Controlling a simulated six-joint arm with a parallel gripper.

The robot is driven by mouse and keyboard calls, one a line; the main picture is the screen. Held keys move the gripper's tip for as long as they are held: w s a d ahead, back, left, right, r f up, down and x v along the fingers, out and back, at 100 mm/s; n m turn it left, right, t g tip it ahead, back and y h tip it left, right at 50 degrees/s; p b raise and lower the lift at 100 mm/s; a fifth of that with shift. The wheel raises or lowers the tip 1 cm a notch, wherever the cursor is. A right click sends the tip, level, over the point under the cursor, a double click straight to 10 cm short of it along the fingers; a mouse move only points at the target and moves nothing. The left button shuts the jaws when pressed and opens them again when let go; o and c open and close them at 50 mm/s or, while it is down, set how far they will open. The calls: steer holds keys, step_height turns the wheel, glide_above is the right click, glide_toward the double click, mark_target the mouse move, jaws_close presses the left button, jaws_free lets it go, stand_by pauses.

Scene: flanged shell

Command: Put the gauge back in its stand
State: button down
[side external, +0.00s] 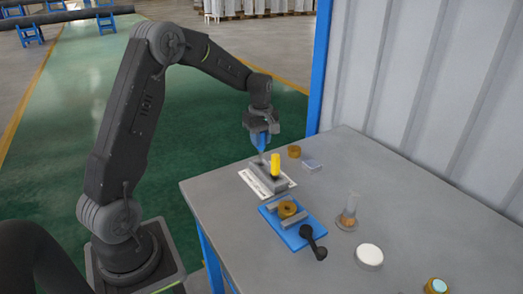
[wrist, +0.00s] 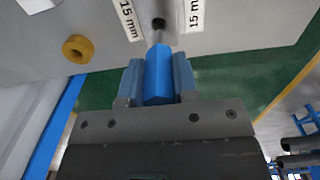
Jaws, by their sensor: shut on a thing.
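My gripper (wrist: 158,72) is shut on a blue gauge (wrist: 158,82), with one blue finger on each side of its handle. The gauge's grey pin points away from the gripper to a dark spot, seemingly a hole, between two white "15 mm" labels; I cannot tell whether the tip is inside. In the side external view my gripper (side external: 261,134) is above the left end of the grey stand (side external: 269,186), and the blue gauge (side external: 262,149) points down. A yellow gauge (side external: 275,165) stands upright on that stand.
A brass ring (side external: 294,151) and a small pale block (side external: 312,165) lie behind the stand.

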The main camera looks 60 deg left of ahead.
mark_target(261, 150)
steer(key=shift+w+f, duration=0.1)
steer(key=shift+f, duration=2)
steer(key=shift+f, duration=0.15)
steer(key=c, duration=0.9)
jaws_free()
